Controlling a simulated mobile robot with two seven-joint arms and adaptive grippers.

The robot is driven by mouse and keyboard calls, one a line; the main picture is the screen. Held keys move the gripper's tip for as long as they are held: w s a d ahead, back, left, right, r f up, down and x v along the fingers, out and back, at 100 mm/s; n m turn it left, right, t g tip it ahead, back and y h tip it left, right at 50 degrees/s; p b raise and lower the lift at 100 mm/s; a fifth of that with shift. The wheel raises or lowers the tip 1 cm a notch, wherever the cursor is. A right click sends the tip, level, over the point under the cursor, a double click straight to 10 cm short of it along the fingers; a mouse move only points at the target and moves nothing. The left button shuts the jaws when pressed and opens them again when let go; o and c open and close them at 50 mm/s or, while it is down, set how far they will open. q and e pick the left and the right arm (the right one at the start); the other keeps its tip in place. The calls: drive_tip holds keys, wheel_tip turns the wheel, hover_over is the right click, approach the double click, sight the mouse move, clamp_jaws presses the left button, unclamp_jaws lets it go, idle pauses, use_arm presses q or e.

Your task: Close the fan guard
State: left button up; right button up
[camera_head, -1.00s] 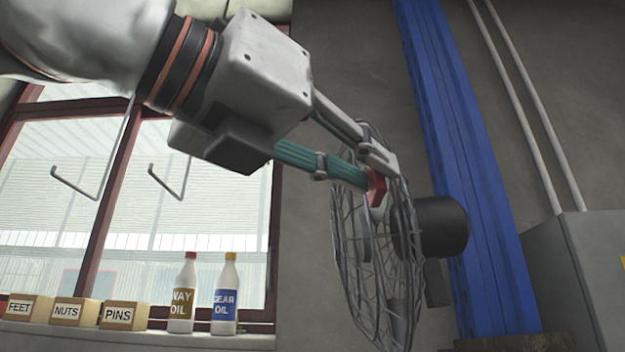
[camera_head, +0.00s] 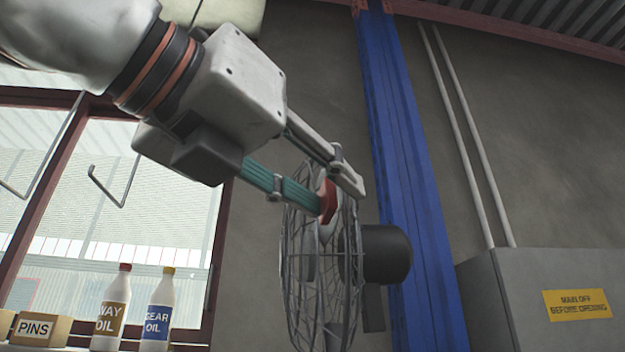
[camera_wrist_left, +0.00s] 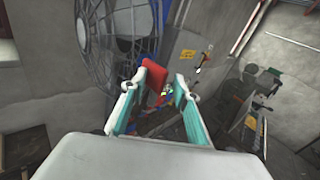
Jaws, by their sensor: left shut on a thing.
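The fan guard (camera_head: 300,290) is a round grey wire cage in the head view, seen nearly edge-on, with the dark fan motor (camera_head: 388,254) behind it on the right. A red tab (camera_head: 327,205) sits at the guard's upper part. My left gripper (camera_head: 339,194) comes from the upper left and is shut on the red tab. In the left wrist view, the red tab (camera_wrist_left: 157,80) shows between the fingers, and the guard's wires (camera_wrist_left: 92,50) fill the upper left. I cannot tell how wide any gap in the guard is. My right gripper is out of view.
A blue post (camera_head: 405,160) rises behind the fan. A grey cabinet (camera_head: 510,300) with a yellow sign (camera_head: 578,304) stands at the right. Oil bottles (camera_head: 159,312) and a box marked PINS (camera_head: 40,329) stand on the window sill at lower left.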

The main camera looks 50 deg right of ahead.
use_arm(q)
drive_tip(key=shift+s+d+f, duration=0.15)
drive_tip(key=shift+s+f, duration=0.15)
drive_tip(key=shift+s, duration=0.1)
drive_tip(key=w+a, duration=0.1)
drive_tip(key=a, duration=1.1)
drive_tip(key=shift+r, duration=0.45)
drive_tip(key=shift+a, duration=0.1)
